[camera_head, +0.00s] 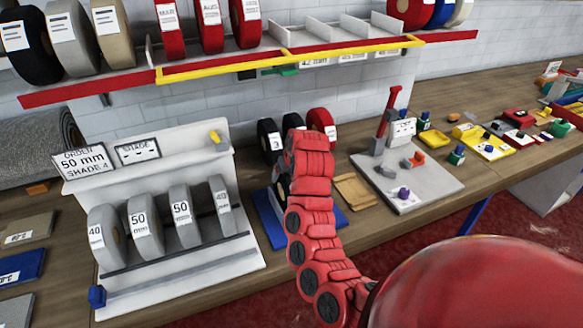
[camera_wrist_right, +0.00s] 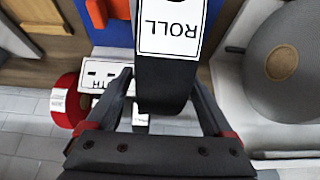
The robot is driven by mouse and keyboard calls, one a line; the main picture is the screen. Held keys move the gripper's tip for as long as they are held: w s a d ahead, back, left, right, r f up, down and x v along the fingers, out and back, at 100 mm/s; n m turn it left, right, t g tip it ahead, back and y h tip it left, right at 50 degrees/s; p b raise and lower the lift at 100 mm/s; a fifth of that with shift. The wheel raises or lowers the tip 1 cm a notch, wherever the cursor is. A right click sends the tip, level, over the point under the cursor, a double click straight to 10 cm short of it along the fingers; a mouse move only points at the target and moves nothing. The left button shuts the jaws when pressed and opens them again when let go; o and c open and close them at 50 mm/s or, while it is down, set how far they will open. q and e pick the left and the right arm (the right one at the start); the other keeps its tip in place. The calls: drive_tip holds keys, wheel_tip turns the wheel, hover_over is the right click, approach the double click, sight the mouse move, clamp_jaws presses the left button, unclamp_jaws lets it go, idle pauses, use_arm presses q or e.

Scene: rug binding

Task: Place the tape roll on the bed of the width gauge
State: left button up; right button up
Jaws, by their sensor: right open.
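The black tape roll (camera_wrist_right: 163,80) shows close up in the right wrist view, with a white label reading ROLL upside down. My right gripper (camera_wrist_right: 160,82) is open, with one dark finger on each side of the roll. The width gauge shows behind the roll as a blue bed (camera_wrist_right: 113,32) and a white marked plate (camera_wrist_right: 100,75). In the head view the blue bed (camera_head: 270,220) lies on the bench, partly behind my red right arm. That arm hides the right gripper there. Whether the roll touches the bed is unclear. My left gripper is not in view.
A grey rack (camera_head: 250,255) with several grey rolls stands left of the gauge. Black rolls (camera_head: 268,140) and a red roll (camera_head: 322,122) stand behind it. A wooden piece (camera_head: 355,190) and a grey tool board (camera_head: 405,180) lie right. A shelf (camera_head: 250,60) hangs above.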

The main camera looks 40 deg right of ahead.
drive_tip(key=b+v, duration=0.1)
drive_tip(key=v, duration=0.2)
drive_tip(key=p+v, duration=0.2)
drive_tip(key=v, duration=0.3)
drive_tip(key=shift+s+r, duration=0.15)
drive_tip(key=shift+r, duration=0.15)
drive_tip(key=shift+s+a+r, duration=0.2)
drive_tip(key=shift+s+r, duration=0.15)
drive_tip(key=shift+r, duration=0.25)
